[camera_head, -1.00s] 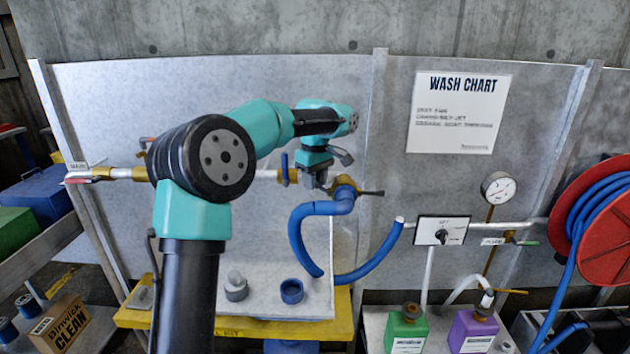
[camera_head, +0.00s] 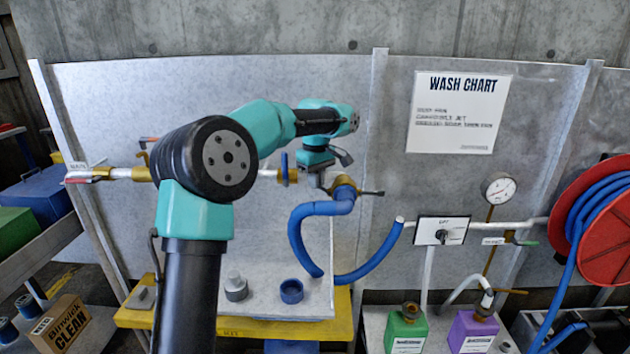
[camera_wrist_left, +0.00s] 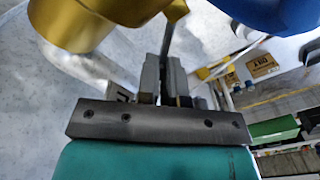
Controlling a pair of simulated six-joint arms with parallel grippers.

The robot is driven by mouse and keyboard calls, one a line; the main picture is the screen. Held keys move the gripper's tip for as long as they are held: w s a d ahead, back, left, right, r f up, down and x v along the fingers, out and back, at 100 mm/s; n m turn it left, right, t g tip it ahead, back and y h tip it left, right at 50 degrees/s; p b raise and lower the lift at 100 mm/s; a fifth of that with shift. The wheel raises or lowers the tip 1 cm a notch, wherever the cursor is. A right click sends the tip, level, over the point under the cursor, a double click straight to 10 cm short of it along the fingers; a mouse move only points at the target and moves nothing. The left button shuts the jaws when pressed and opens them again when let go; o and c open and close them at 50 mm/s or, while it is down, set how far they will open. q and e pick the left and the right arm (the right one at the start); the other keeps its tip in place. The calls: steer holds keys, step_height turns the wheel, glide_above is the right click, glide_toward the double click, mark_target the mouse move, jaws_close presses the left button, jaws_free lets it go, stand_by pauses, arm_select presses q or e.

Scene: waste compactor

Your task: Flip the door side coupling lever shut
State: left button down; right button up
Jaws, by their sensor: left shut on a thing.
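The brass coupling (camera_head: 343,183) joins the white pipe to the blue hose (camera_head: 322,208). One dark lever (camera_head: 372,193) sticks out to its right. My left gripper (camera_head: 325,184) is at the coupling's left side, pointing down. In the left wrist view, my left gripper (camera_wrist_left: 166,82) is shut on a thin dark coupling lever (camera_wrist_left: 168,40), which runs up between brass (camera_wrist_left: 85,22) and blue parts. The arm and gripper hide the lever's held end in the head view, so its exact angle cannot be told. My right gripper is not in view.
A valve with a blue handle (camera_head: 284,165) sits on the pipe just left of the gripper. The blue hose loops below. A yellow-edged bench (camera_head: 240,328) carries a grey fitting (camera_head: 236,289) and a blue cap (camera_head: 291,291). A grey wall panel stands close behind.

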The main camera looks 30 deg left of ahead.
arm_select(q)
steer(key=shift+w+d+m, duration=0.2)
steer(key=shift+w+m, duration=0.15)
steer(key=shift+m, duration=0.5)
steer(key=shift+w+d+m, duration=0.2)
steer(key=shift+w+m, duration=0.15)
steer(key=shift+m, duration=0.5)
steer(key=c, duration=1.3)
jaws_free()
steer(key=shift+o, duration=0.2)
steer(key=shift+n, duration=0.3)
